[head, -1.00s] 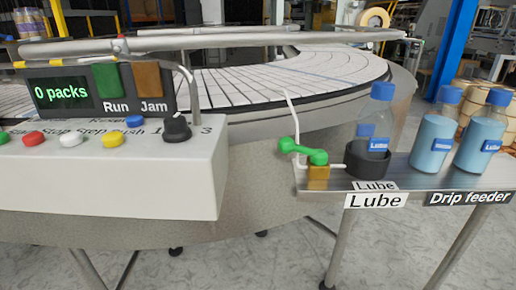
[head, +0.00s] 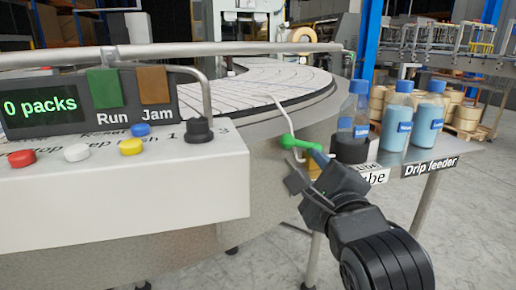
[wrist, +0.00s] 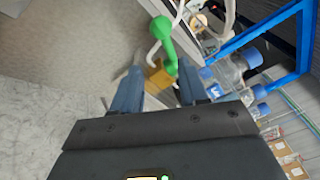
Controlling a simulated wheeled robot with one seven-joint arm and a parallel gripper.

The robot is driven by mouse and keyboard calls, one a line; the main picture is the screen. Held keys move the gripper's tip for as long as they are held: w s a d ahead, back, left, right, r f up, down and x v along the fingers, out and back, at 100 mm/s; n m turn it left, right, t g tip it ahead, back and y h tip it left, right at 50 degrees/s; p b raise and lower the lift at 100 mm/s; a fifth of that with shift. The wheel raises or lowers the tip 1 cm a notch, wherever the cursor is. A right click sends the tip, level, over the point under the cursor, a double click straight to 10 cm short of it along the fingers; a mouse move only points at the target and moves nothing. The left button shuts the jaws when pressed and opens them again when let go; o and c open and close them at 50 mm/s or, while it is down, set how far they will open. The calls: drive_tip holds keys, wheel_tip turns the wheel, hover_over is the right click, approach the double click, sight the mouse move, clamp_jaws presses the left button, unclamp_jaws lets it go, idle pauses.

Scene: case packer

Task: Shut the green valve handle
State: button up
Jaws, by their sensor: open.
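The green valve handle (head: 296,142) sits on a brass valve body (head: 313,170) at the left end of the lube shelf. In the head view it points left from the valve, and its right end is partly hidden by my gripper. My gripper (head: 307,169) is open, reaching in from the lower right at the valve. In the wrist view the green handle (wrist: 165,38) lies just beyond the fingertips and runs up to the left. The brass body (wrist: 160,76) shows between the two blue fingers (wrist: 158,84). I cannot tell whether a finger touches it.
Two blue-filled bottles (head: 395,125) stand further right. A thin white pipe (head: 283,115) rises behind the handle. The control box (head: 120,195) is at left.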

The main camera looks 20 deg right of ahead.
sight(289, 145)
drive_tip(key=shift+w+a+r+m, duration=0.9)
drive_tip(key=shift+a+r+m, duration=0.1)
drive_tip(key=shift+a+r, duration=0.15)
drive_tip(key=w, duration=0.5)
drive_tip(key=w+p, duration=0.1)
drive_tip(key=w, duration=0.1)
drive_tip(key=shift+w+d+f, duration=0.1)
drive_tip(key=shift+w+d, duration=0.1)
drive_tip(key=shift+d, duration=0.2)
clamp_jaws()
